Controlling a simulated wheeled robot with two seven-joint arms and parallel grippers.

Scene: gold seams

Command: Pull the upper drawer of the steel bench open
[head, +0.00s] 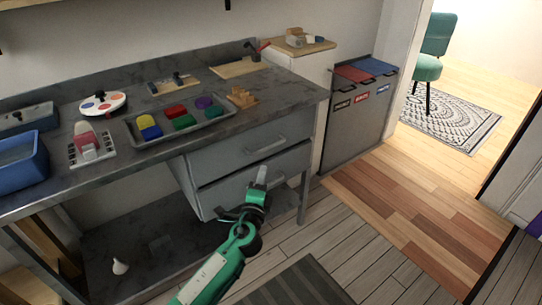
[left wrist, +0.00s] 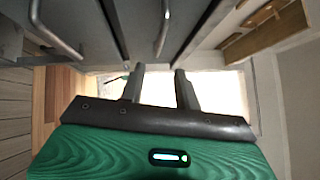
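The steel bench (head: 150,165) stands against the wall, with an upper drawer (head: 225,156) above a lower drawer (head: 225,191). The upper drawer's bar handle (head: 268,146) is in plain view and nothing grips it. A dark gap runs between the two drawer fronts. My left gripper (head: 262,174) is in front of the lower drawer, overlapping its handle in the head view. In the left wrist view its two fingers (left wrist: 159,75) are apart with nothing between them. Two bar handles show there, one near the upper middle (left wrist: 163,28) and one at upper left (left wrist: 56,30). My right gripper is not in view.
On the bench top lie a grey tray (head: 137,137) of coloured blocks, a blue bin (head: 20,165) and a paint palette (head: 102,103). A sorting bin unit (head: 350,125) stands right of the bench. The plank floor in front is clear around a striped mat (head: 300,285).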

